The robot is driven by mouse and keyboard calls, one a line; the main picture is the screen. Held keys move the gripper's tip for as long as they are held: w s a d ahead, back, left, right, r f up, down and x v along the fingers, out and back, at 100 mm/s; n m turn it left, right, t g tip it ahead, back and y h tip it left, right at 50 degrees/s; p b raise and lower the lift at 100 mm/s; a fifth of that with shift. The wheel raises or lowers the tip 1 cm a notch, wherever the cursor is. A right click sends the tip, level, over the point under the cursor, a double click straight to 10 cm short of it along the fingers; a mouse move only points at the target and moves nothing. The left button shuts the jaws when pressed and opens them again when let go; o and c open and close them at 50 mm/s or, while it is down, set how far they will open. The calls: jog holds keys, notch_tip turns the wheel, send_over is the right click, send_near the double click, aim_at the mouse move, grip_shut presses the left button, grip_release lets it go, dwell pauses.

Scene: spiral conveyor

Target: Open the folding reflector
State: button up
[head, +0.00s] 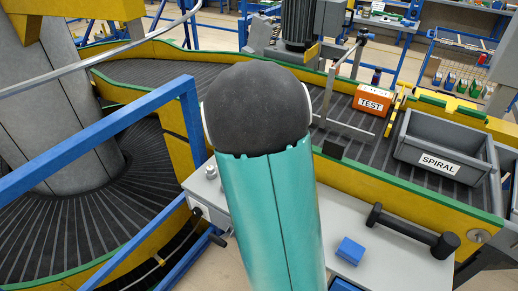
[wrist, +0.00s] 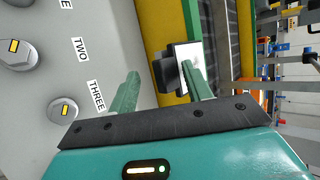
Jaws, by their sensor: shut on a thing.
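The folding reflector (wrist: 190,50) is a bright, pale plate with a black body at its left side, against the yellow conveyor wall in the wrist view. My gripper (wrist: 160,70) has its two green fingers around the black part, with the right finger overlapping the pale plate. It is shut on the reflector, though the exact contact is hard to see. In the head view my teal arm with its black rounded joint hides the gripper. A small black part (head: 332,150) shows on the conveyor wall beside my arm; I cannot tell whether it belongs to the reflector.
Round knobs labelled TWO and THREE (wrist: 63,110) sit on a grey panel close to the left finger. An orange TEST box (head: 374,98) and a grey SPIRAL crate (head: 440,125) are on the conveyor. Blue rails (head: 110,145) stand left.

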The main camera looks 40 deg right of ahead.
jog(key=shift+s+a+f, duration=0.2)
jog(key=shift+s+f, duration=0.05)
jog(key=shift+f, duration=0.15)
jog(key=v, duration=1.4)
jog(key=shift+w+d+r, duration=0.2)
jog(key=shift+r, duration=0.1)
jog(key=w+a+r+n+t+y, duration=0.1)
jog(key=a+r+n+t+y, duration=0.1)
jog(key=a+r+n+y, duration=0.4)
jog(key=w+a+r+n+t+y, duration=0.1)
jog(key=w+a+r+n+t, duration=0.1)
jog(key=a+n, duration=0.75)
jog(key=s+a+n+g, duration=0.3)
jog(key=s+a+n, duration=0.1)
jog(key=s+n, duration=0.3)
jog(key=s+a+n+g, duration=0.2)
jog(key=s+a+n, duration=0.3)
jog(key=s+n, duration=0.3)
jog(key=shift+r+g, duration=0.15)
jog(key=shift+g, duration=0.25)
